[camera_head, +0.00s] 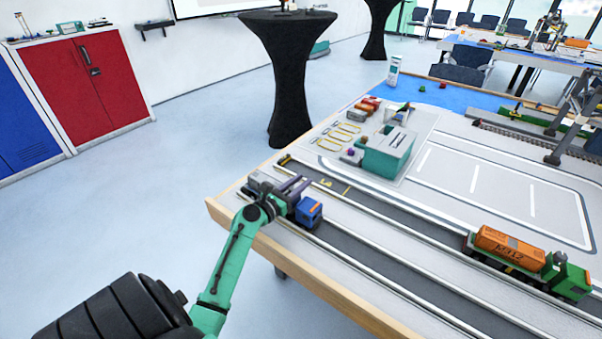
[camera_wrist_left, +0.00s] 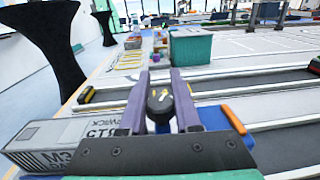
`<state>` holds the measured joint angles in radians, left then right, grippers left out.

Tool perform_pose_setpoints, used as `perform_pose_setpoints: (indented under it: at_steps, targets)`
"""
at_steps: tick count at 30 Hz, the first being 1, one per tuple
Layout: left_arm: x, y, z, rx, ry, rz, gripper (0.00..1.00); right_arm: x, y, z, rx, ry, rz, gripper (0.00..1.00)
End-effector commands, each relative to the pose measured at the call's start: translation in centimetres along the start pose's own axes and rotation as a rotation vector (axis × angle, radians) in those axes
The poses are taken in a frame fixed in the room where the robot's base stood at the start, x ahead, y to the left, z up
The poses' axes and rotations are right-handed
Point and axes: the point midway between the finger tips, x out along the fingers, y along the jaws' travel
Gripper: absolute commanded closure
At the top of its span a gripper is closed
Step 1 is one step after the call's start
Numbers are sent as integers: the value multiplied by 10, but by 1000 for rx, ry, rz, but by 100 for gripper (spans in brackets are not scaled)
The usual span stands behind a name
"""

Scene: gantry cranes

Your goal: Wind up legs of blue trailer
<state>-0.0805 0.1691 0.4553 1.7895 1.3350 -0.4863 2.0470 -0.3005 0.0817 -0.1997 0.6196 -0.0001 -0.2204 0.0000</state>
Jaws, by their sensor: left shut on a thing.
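My left gripper (camera_head: 299,184) reaches over the near table edge, its purple fingers pointing away from me. In the left wrist view, its fingers (camera_wrist_left: 161,73) are on either side of a black knob (camera_wrist_left: 160,101) with yellow marks, shut on it. A grey container (camera_wrist_left: 40,140) with dark lettering lies left of the gripper, low in that view; it shows partly in the head view (camera_head: 259,181). The trailer's legs are hidden behind my gripper. My right gripper is not in view.
An orange container on a green truck (camera_head: 510,250) stands on the lane to the right. A teal and white box building (camera_head: 388,154) stands further back. Black round tables (camera_head: 287,75) and red cabinets (camera_head: 80,85) stand beyond. The lanes between the vehicles are clear.

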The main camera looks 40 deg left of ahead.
Motion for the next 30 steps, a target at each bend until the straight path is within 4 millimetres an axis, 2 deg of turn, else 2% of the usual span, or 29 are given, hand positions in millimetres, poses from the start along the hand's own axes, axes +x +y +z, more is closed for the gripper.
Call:
perform_pose_setpoints:
  at_steps: [1, 9, 19, 30]
  targets:
    - [0, 0, 10, -6, 1, 35, 100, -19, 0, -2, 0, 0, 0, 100]
    - [-1, 6, 5, -6, 0, 247, 100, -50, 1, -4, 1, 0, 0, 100]
    - [-2, 12, 1, 0, -2, 420, 100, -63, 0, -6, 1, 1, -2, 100]
    - [-3, 14, 0, 1, -3, 464, 100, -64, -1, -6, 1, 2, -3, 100]
